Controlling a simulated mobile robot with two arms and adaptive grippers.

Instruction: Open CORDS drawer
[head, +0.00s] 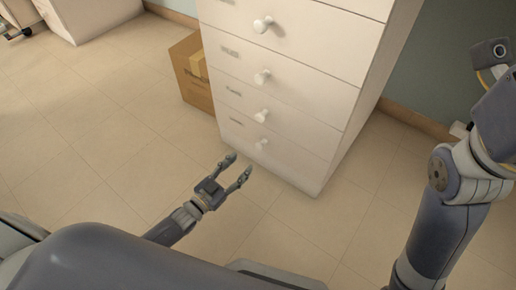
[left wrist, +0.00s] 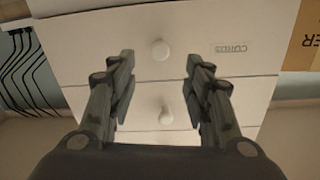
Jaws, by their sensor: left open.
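The white cabinet (head: 345,75) has several drawers with round white knobs, and every drawer I see is shut. In the left wrist view, a drawer front with an upside-down CORDS label (left wrist: 232,48) fills the upper middle. Its round knob (left wrist: 160,50) shows between my fingertips, apart from both. Another knob (left wrist: 166,109) is below it in that view. My left gripper (head: 238,167) is open and empty, low in front of the cabinet; its fingers (left wrist: 160,68) spread on either side of the knob. Labels are too small to read in the head view.
A brown cardboard box (head: 192,88) stands on the floor against the cabinet's left side. My right arm (head: 455,200) is at the right, its gripper out of view. Tiled floor (head: 90,130) to the left is clear. Dark cables (left wrist: 25,70) show at the left wrist view's left.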

